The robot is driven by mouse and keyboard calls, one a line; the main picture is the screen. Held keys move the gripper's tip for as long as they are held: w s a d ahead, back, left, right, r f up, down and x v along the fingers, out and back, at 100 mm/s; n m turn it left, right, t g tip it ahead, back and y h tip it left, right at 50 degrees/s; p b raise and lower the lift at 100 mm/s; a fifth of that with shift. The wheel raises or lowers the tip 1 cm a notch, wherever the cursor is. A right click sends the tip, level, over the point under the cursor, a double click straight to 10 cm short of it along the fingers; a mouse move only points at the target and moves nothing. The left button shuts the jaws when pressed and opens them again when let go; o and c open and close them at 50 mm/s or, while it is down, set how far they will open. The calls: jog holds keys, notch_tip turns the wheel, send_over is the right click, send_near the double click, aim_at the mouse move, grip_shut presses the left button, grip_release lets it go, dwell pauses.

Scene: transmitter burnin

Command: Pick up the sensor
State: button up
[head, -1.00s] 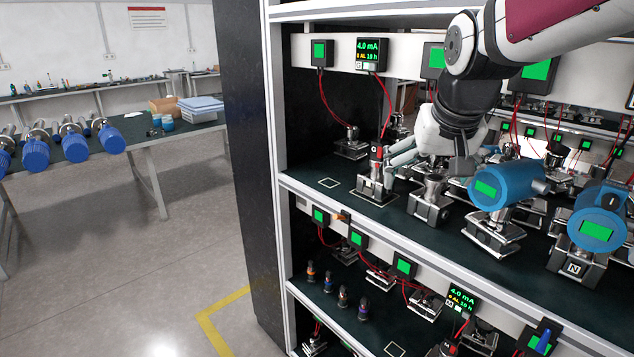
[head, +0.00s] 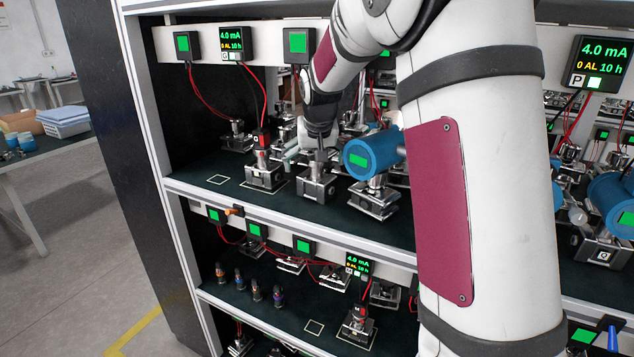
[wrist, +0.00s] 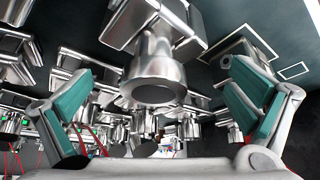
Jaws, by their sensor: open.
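No part is marked as the sensor, and I cannot tell which one it is. In the wrist view my open gripper (wrist: 158,110) has teal pads on both sides of a silver cylinder (wrist: 158,62) with a round end. The cylinder stays clear of both pads. In the head view my gripper is partly hidden behind my arm, over the upper shelf near a silver clamp with a cup-like top (head: 318,182). Left of it stands a clamp holding a red-topped part (head: 262,143) with wires. A blue transmitter (head: 371,155) with a green screen stands to the right.
The upper shelf (head: 240,197) is crowded with clamps and hanging red wires. A white outlined square (head: 218,179) on its left is empty. The shelf's front rail (head: 300,224) and left post (head: 148,100) are close. The lower shelf holds several small dark-bodied parts (head: 256,290).

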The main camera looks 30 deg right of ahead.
jog(key=shift+x, duration=1.3)
jog(key=c, duration=2.3)
